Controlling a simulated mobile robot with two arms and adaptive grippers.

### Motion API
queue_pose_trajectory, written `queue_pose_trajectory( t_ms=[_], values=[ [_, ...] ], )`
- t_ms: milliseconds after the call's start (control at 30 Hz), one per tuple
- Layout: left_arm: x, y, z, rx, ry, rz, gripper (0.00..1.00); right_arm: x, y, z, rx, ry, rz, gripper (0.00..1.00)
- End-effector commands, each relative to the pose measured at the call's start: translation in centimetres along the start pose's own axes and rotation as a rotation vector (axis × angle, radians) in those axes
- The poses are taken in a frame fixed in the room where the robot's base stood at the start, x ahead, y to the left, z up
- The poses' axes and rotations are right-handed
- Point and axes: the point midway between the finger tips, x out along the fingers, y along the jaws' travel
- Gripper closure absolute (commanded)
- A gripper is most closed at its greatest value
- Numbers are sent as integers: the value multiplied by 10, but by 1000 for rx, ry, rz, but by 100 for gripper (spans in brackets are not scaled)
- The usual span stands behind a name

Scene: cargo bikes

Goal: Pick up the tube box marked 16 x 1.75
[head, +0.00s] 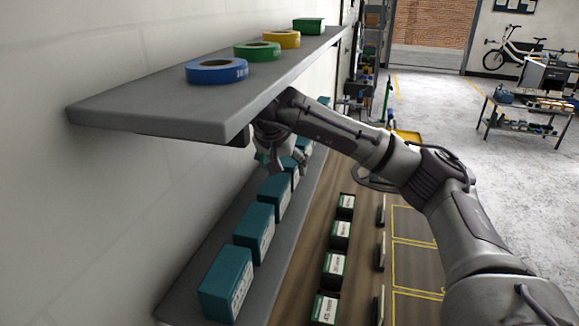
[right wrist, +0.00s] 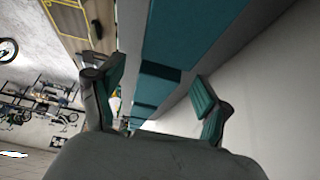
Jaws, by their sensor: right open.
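Several teal boxes stand in a row on the grey lower shelf (head: 262,275); the nearest teal box (head: 227,284) has a white label that I cannot read. I cannot tell which box is marked 16 x 1.75. My right gripper (head: 280,158) is below the upper shelf, at the far part of the row, partly hidden by that shelf and its own arm. In the right wrist view its two teal-padded fingers (right wrist: 160,80) are spread apart. Teal box surfaces (right wrist: 195,38) show beyond and between them, with no box clearly gripped. My left gripper is not in view.
The grey upper shelf (head: 150,103) overhangs the row and holds blue tape (head: 217,70), green tape (head: 257,51), yellow tape (head: 283,39) and a green box (head: 309,25). A wall closes off the left; open floor lies right.

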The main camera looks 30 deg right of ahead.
Motion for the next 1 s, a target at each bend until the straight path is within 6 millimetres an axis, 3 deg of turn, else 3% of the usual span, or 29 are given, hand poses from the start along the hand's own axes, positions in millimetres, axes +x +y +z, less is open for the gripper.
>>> queue_pose_trajectory(
  t_ms=[167,333,500,800,1000],
  values=[
    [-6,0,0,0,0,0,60,5,0,-11,1,-1,2,23],
    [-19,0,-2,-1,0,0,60,17,1,-35,3,-1,4,23],
    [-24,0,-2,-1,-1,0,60,42,1,-31,-1,-1,3,23],
    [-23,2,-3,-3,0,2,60,48,0,-30,-1,1,1,23],
    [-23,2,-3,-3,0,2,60,48,0,-30,-1,1,0,56]
  ],
)
